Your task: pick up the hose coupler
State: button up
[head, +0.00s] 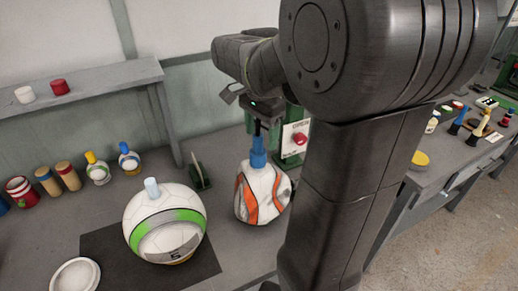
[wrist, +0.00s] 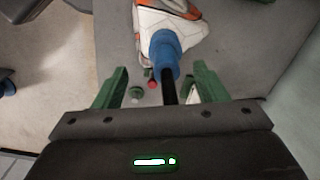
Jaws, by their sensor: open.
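The hose coupler, a blue fitting (head: 258,152), stands upright on top of the white and orange ball (head: 262,192), which looks slack and creased. A black stem rises from it. In the wrist view the blue coupler (wrist: 164,50) lies beyond my fingertips, with its black stem (wrist: 169,90) running back between the fingers. My gripper (wrist: 161,70) is open, with one green finger on each side of the stem and clear gaps.
A white and green ball (head: 165,222) with a pale blue plug sits on a dark mat (head: 105,245). A green stand with a red button (head: 299,139) is close behind the coupler. Painted bottles and cylinders line the left. A second bench (head: 440,172) is at right.

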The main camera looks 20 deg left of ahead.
aim_at(258, 151)
jog(key=f, duration=0.3)
jog(key=a+f, duration=0.1)
jog(key=f, duration=0.1)
jog(key=shift+f+p, duration=0.35)
jog(key=shift+d+f, duration=0.1)
jog(key=shift+f, duration=0.35)
